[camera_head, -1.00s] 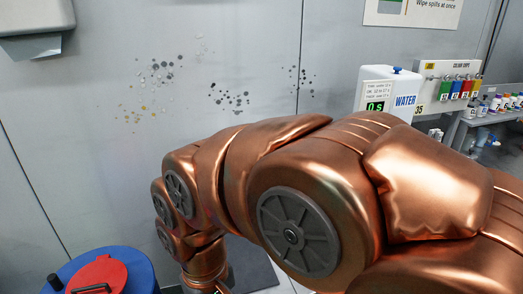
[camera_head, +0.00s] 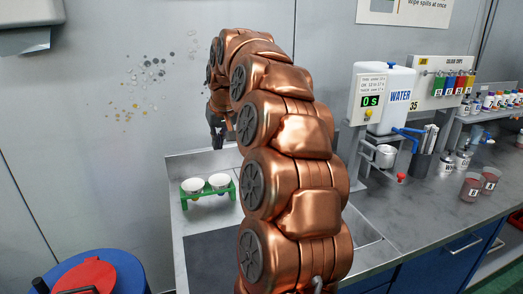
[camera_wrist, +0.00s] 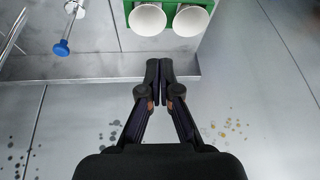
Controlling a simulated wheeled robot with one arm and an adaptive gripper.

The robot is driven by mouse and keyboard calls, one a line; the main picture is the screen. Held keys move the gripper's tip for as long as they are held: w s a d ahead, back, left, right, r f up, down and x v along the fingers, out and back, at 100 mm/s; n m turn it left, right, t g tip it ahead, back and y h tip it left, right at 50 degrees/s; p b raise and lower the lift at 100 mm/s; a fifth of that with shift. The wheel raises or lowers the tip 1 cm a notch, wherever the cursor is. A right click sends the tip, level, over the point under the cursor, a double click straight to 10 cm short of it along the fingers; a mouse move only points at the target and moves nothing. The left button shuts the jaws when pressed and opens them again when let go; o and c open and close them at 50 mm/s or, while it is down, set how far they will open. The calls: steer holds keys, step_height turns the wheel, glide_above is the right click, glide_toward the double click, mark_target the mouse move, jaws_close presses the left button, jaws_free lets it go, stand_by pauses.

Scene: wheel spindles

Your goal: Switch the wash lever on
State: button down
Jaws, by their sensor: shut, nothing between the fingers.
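A lever with a blue knob (camera_wrist: 62,48) shows at the upper left of the wrist view, beside a metal tube; no label on it is readable. It is likely the wash lever, and my arm seems to hide it in the head view. My gripper (camera_wrist: 160,62) is shut and empty, its fingertips together at the picture's middle, apart from the knob and to its right. In the head view my gripper (camera_head: 217,143) points down near the wall, behind the green rack.
The green rack (camera_head: 208,196) holds two white cups (camera_head: 219,181) on the steel sink unit (camera_head: 195,165). A water tank (camera_head: 388,100) with a blue-handled tap (camera_head: 410,135) stands right. A blue drum (camera_head: 120,270) with a red lid is front left.

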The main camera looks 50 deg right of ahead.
steer(key=s+d+r+m+h+b, duration=0.1)
steer(key=d+m+h, duration=0.1)
steer(key=d, duration=1.5)
steer(key=shift+d+m+t, duration=0.35)
steer(key=shift+m+t, duration=0.05)
steer(key=shift+m, duration=0.1)
step_height(320, 180, down, 9)
steer(key=w+p, duration=0.1)
steer(key=p, duration=0.1)
steer(key=shift+d, duration=0.3)
steer(key=shift+s+f, duration=0.1)
steer(key=shift+f, duration=0.1)
